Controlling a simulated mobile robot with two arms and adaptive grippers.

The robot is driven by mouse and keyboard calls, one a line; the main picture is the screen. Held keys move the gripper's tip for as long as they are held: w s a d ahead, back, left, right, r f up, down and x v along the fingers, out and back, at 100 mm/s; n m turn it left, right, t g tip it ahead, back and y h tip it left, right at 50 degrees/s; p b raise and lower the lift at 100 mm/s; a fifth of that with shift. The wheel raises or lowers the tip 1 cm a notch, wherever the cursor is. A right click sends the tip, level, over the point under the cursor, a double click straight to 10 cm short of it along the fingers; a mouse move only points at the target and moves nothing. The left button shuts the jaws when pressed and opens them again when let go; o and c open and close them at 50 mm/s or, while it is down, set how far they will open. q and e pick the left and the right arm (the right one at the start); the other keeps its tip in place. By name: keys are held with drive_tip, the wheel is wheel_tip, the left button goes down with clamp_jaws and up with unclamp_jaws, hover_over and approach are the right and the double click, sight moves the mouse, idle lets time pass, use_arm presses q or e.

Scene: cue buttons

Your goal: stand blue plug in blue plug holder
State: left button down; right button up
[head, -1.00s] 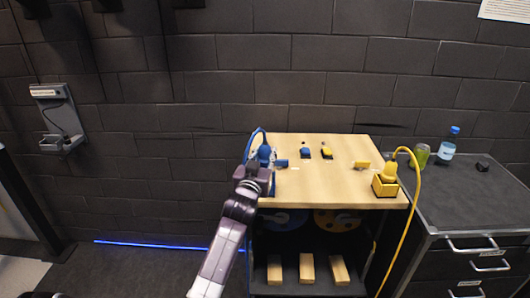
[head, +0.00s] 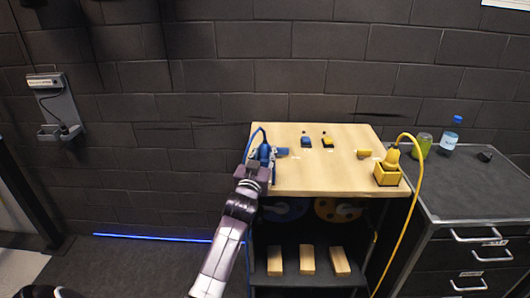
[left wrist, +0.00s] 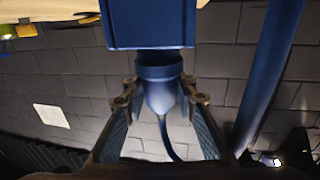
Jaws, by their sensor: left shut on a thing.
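The blue plug (head: 264,151) is at the left edge of the wooden table top, its cable looping up and left. My left gripper (head: 261,163) is shut on it. In the left wrist view the plug's tapered body (left wrist: 160,92) is between the two fingers (left wrist: 162,98), with its thin cable trailing. Its collar meets a blue box (left wrist: 150,25), which looks like the blue plug holder. I cannot tell how deep the plug sits in it. In the head view my gripper mostly hides the holder. My right gripper is out of view.
A yellow plug (head: 392,158) stands in a yellow holder (head: 388,178) at the table's right. A blue button (head: 306,142), a yellow button (head: 327,142) and small blue and yellow pieces lie at the back. The table's middle (head: 325,175) is clear. A grey cabinet (head: 465,190) adjoins.

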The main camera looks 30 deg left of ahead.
use_arm(q)
drive_tip(key=shift+f+b, duration=0.35)
drive_tip(key=shift+f, duration=0.25)
idle(0.4)
drive_tip(key=c, duration=1.5)
unclamp_jaws()
drive_tip(key=v, duration=1.2)
